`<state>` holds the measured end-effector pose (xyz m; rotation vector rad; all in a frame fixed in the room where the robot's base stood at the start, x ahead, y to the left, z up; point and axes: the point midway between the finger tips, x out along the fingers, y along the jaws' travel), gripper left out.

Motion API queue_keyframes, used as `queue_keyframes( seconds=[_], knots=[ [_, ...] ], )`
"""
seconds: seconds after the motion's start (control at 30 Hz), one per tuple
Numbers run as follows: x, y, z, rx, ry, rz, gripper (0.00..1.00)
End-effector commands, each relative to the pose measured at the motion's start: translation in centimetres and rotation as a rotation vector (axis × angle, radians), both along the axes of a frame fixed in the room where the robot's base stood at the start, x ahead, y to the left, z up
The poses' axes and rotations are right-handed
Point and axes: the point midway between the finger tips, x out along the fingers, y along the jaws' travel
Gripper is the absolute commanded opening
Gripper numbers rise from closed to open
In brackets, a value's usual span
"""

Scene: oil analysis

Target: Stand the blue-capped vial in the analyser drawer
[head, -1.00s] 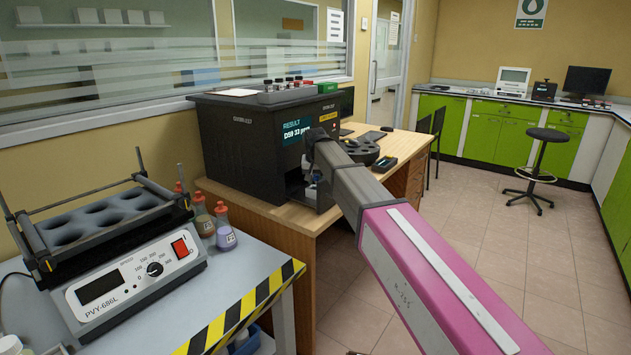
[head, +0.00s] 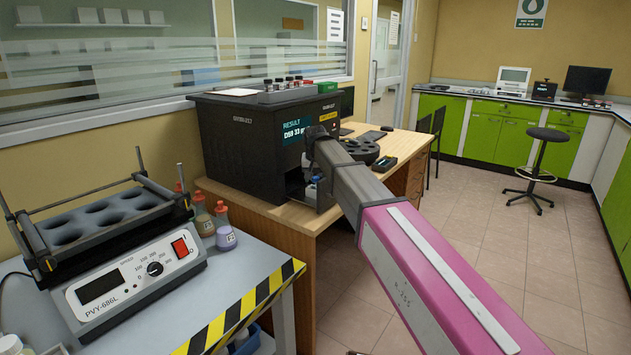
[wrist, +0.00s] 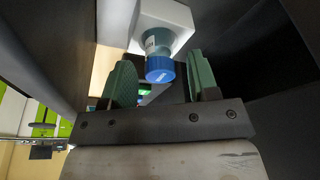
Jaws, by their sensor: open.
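The blue-capped vial (wrist: 159,65) shows in the wrist view with its cap towards my camera. Its far end meets a white block (wrist: 174,14), which looks like the analyser drawer; how deep it sits in it is hidden. My gripper (wrist: 161,62) is open, with one green finger on each side of the vial. Gaps show between the cap and both fingers. In the head view the black analyser (head: 245,150) stands on the wooden desk, its screen reading a result. My arm hides most of its front opening and my gripper there.
Bottles in a rack (head: 285,92) and a green box (head: 327,87) sit on top of the analyser. A dark round carousel (head: 362,151) stands to its right. A shaker (head: 125,270) and small bottles (head: 225,232) are on the near-left bench.

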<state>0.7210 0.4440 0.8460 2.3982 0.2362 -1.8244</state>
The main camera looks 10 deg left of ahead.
Motion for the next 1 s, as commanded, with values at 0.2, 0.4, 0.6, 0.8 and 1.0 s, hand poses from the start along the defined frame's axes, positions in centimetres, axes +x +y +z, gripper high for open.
queue_keyframes(
  seconds=[0.2,0.4,0.6,0.8,1.0],
  knots=[
    [-1.1,-0.2,4.0,0.002,-0.003,0.0,0.55],
    [-2.0,-0.4,7.4,0.002,-0.003,0.0,0.55],
    [-2.6,-0.5,9.7,0.001,-0.002,0.0,0.55],
    [-2.8,-0.6,10.4,0.0,0.0,0.0,0.55],
    [-2.8,-0.6,10.4,0.0,0.0,0.0,0.55]
  ],
)
